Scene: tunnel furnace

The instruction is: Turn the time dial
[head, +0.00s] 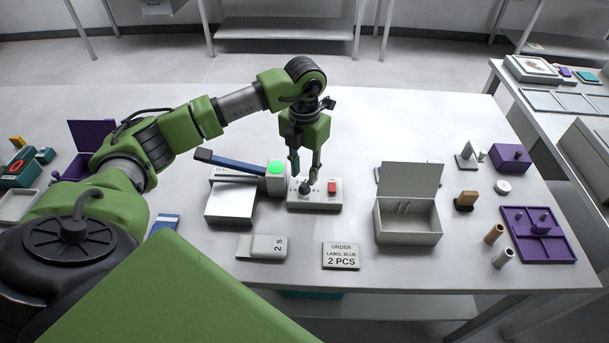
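The time dial (305,187) is a small dark knob on a light grey control box (325,203), near the middle of the table. A red switch (332,187) sits to its right on the same box. My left gripper (305,173) points down just above and behind the dial. Its two fingers are apart, with one on either side of the dial in the picture. I cannot tell whether they touch it. Lettering below the dial is too small to read. My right gripper is not in view.
A sealer with a blue arm (232,165) and green-lit block (276,169) stands left of the box. A "2 S" tag (262,247) and an order card reading "LABEL BLUE 2 PCS" (341,256) lie in front. An open grey box (408,222) stands right.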

